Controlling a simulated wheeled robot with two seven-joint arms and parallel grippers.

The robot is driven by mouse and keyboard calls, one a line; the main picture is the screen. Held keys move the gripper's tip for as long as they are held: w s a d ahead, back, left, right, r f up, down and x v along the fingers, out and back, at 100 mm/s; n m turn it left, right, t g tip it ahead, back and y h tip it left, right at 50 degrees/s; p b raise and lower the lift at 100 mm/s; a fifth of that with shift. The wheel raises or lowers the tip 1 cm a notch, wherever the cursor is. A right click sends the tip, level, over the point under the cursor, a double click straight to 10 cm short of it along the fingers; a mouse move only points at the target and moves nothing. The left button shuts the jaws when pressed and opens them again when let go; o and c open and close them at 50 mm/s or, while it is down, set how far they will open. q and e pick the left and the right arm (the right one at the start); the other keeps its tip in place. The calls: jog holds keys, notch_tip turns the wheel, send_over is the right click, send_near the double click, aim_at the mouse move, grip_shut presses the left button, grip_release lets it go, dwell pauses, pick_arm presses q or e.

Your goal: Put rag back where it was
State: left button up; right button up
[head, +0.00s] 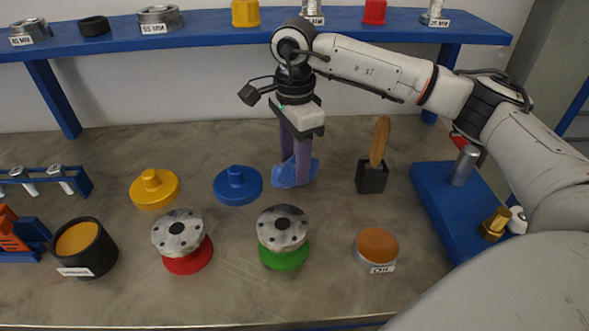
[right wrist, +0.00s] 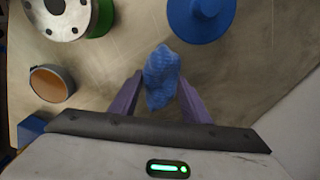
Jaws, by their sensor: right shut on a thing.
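A crumpled blue rag (head: 284,174) is between the purple fingers of my right gripper (head: 297,178) in the head view. It also shows in the right wrist view (right wrist: 161,78), pinched between the two fingertips (right wrist: 160,92). The right gripper is shut on it and points down, low over the table. I cannot tell whether the rag touches the tabletop. My left gripper is in neither view.
A blue flanged lid (head: 238,186) lies just left of the rag, and a yellow one (head: 154,189) farther left. A green-based vessel (head: 284,258) and a red-based vessel (head: 187,261) stand in front. A brush holder (head: 371,178) and a blue tray (head: 425,190) are right. A blue shelf (head: 210,40) runs behind.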

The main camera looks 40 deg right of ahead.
jog(key=shift+f, duration=1.3)
jog(key=shift+f, duration=0.15)
jog(key=o, duration=0.9)
notch_tip(320, 180, up, 12)
jog(key=shift+r, duration=0.2)
